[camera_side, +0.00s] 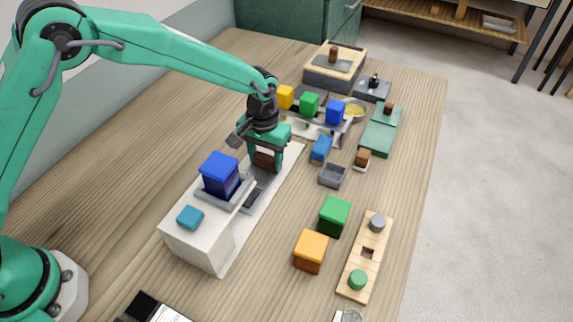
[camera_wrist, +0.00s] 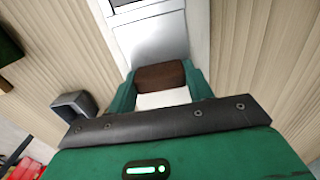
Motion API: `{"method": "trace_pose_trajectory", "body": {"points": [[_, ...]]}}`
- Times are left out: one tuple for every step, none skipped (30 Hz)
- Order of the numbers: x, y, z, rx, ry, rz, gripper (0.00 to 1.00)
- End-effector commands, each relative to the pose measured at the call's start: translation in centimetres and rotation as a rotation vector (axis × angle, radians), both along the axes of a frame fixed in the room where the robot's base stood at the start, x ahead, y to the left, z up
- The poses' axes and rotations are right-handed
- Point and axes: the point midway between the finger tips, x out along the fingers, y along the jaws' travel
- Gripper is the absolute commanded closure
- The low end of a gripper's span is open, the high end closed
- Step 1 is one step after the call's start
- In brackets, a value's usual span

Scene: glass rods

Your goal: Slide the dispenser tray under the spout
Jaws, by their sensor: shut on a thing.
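The dispenser (camera_side: 196,248) is a white box with a blue hopper (camera_side: 220,176) and a blue-teal button (camera_side: 190,217) on top. A grey tray (camera_side: 264,178) lies on the white base strip (camera_side: 292,152) in front of it, and its near part shows in the wrist view (camera_wrist: 150,40). A brown handle (camera_wrist: 160,76) stands at the tray's outer end. My gripper (camera_side: 266,160) is shut on this handle, with one green finger on each side. The spout is not clearly visible, and I cannot tell how far the tray lies from it.
Green (camera_side: 334,215) and orange (camera_side: 311,250) blocks stand right of the dispenser, near a wooden peg board (camera_side: 366,262). A small grey bin (camera_side: 333,175) and a blue block (camera_side: 321,149) are close to my gripper's right. A rack with coloured blocks (camera_side: 309,104) stands behind.

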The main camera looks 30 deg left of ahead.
Motion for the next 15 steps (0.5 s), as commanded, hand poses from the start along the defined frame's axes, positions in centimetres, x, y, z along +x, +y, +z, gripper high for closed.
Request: {"method": "trace_pose_trajectory", "body": {"points": [[-0.6, -0.2, 0.2, -0.001, -0.003, -0.002, 0.9], [-0.9, -0.2, 0.2, -0.002, -0.004, -0.002, 0.9], [-1.2, -0.2, 0.2, -0.002, -0.004, -0.001, 0.9], [-1.5, -0.2, 0.2, -0.002, -0.004, -0.001, 0.9], [-1.7, -0.2, 0.2, -0.002, -0.004, -0.001, 0.9], [-2.0, -0.2, 0.2, -0.002, -0.004, -0.001, 0.9], [-2.1, -0.2, 0.2, -0.002, -0.004, -0.001, 0.9], [-2.2, -0.2, 0.2, -0.002, -0.005, -0.001, 0.9], [-2.3, -0.2, 0.2, -0.003, -0.005, -0.001, 0.9], [-2.3, -0.1, 0.2, -0.003, -0.005, 0.0, 0.9], [-2.3, -0.1, 0.2, -0.003, -0.005, 0.0, 0.9], [-2.3, -0.1, 0.2, -0.003, -0.006, 0.0, 0.9], [-2.3, -0.1, 0.2, -0.003, -0.006, 0.0, 0.9], [-2.3, -0.1, 0.2, -0.003, -0.006, -0.001, 0.9], [-2.3, -0.1, 0.2, -0.003, -0.006, -0.001, 0.9]]}}
